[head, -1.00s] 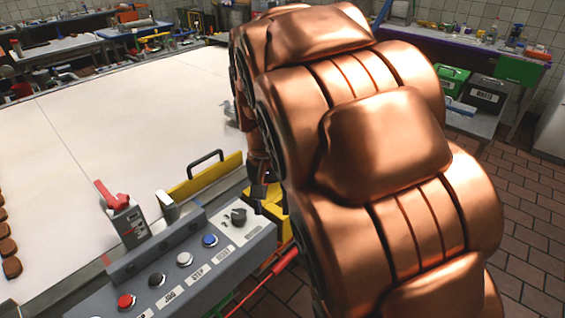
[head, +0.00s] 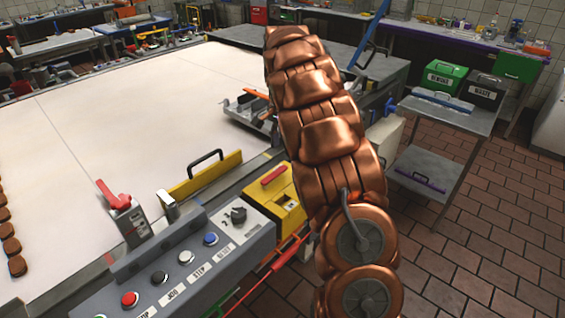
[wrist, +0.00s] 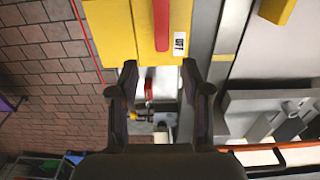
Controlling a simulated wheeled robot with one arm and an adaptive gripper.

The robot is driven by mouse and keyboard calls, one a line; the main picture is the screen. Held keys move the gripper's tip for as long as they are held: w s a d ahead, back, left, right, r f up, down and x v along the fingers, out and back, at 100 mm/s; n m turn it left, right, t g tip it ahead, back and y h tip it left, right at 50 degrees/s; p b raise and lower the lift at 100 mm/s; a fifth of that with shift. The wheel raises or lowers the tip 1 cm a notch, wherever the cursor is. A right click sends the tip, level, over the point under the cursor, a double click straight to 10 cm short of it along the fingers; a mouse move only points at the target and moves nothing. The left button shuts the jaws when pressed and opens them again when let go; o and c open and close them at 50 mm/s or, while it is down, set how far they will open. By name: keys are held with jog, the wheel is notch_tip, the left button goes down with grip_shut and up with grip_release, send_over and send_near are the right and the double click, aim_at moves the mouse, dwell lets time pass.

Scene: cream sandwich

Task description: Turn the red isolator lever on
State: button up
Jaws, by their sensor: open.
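Another red handle (head: 273,176) lies on a yellow box (head: 285,208) beside the panel's right end. In the wrist view that yellow box (wrist: 110,28) and its red bar (wrist: 161,22) are at the top, beyond my fingertips. My gripper (wrist: 160,72) is open, with its fingers apart and nothing held. It is not visible in the head view, where my copper arm shows.
The grey control panel (head: 195,262) carries several buttons and a black knob (head: 238,215). A yellow guard with a black handle (head: 205,176) stands behind it at the belt (head: 120,130) edge.

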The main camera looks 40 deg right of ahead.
aim_at(282, 168)
jog(key=shift+w+d+f, duration=0.15)
jog(key=shift+w+f, duration=0.05)
jog(key=shift+f, duration=0.2)
jog(key=shift+f+p, duration=1.3)
jog(key=shift+f, duration=2.35)
jog(key=shift+c, duration=0.4)
grip_shut()
